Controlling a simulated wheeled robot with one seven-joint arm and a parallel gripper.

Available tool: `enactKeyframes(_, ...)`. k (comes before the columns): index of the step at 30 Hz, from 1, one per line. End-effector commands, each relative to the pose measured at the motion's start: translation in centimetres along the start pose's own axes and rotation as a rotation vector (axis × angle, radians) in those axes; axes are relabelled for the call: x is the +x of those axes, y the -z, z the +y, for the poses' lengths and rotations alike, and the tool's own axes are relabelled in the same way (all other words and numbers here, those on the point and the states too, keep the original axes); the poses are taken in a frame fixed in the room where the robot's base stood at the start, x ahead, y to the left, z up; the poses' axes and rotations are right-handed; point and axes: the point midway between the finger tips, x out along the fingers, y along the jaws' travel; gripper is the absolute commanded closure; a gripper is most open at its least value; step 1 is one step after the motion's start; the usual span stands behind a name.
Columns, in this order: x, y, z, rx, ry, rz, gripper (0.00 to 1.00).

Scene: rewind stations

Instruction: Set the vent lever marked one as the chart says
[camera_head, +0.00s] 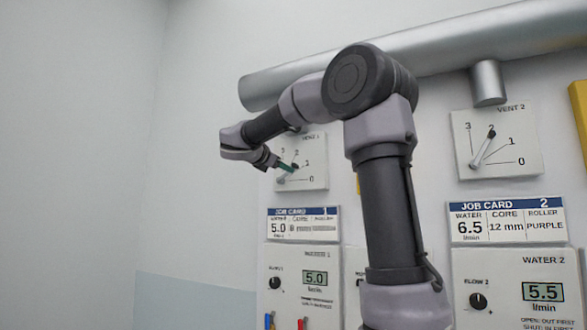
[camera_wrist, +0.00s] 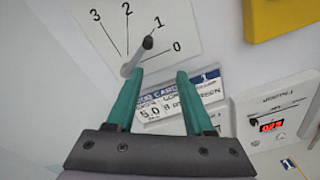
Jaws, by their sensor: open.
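The vent 1 plate (camera_head: 316,175) is on the wall left of my arm, with marks 0 to 3. In the wrist view the plate (camera_wrist: 185,28) fills the top. Its vent lever (camera_wrist: 138,56) has a dark knob and points along the line to 1. My gripper (camera_wrist: 158,74) is open with teal fingers, and nothing is between them. The lever is just past the left fingertip; I cannot tell whether they touch. In the head view my gripper (camera_head: 274,163) is at the plate's left side, partly over the lever. I see no vent chart.
Job card 1 (camera_head: 303,211) hangs below the vent plate, above the water 1 panel (camera_head: 293,270). At right are the vent 2 plate (camera_head: 520,160), with its lever near 2, and job card 2 (camera_head: 507,220). A silver pipe (camera_head: 450,55) runs above. A yellow part (camera_wrist: 280,18) is close at upper right.

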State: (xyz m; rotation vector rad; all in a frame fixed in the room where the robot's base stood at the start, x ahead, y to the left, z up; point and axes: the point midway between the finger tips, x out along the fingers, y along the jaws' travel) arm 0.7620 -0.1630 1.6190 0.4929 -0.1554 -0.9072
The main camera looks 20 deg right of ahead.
Motion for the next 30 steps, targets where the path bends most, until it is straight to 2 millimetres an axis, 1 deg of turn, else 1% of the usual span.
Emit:
enactKeyframes(1, -0.1, -0.4, 1.0, -0.033, -0.016, -0.031, 0.47)
enactKeyframes(3, -0.1, -0.8, 1.8, -0.066, -0.028, -0.059, 0.47)
enactKeyframes(5, 0.3, -1.0, 2.1, -0.077, -0.031, -0.069, 0.47)
enactKeyframes(7, 1.1, -1.1, 2.1, -0.081, -0.033, -0.072, 0.47)
enactKeyframes(11, 3.4, -1.2, 2.1, -0.08, -0.03, -0.072, 0.47)
enactKeyframes(15, 6.2, -1.4, 2.2, -0.079, -0.03, -0.072, 0.47)
enactKeyframes(21, 9.2, -1.6, 2.3, -0.078, -0.031, -0.07, 0.47)
enactKeyframes(25, 10.2, -1.7, 2.4, -0.077, -0.033, -0.069, 0.47)
enactKeyframes(30, 10.5, -1.7, 2.4, -0.076, -0.033, -0.068, 0.47)
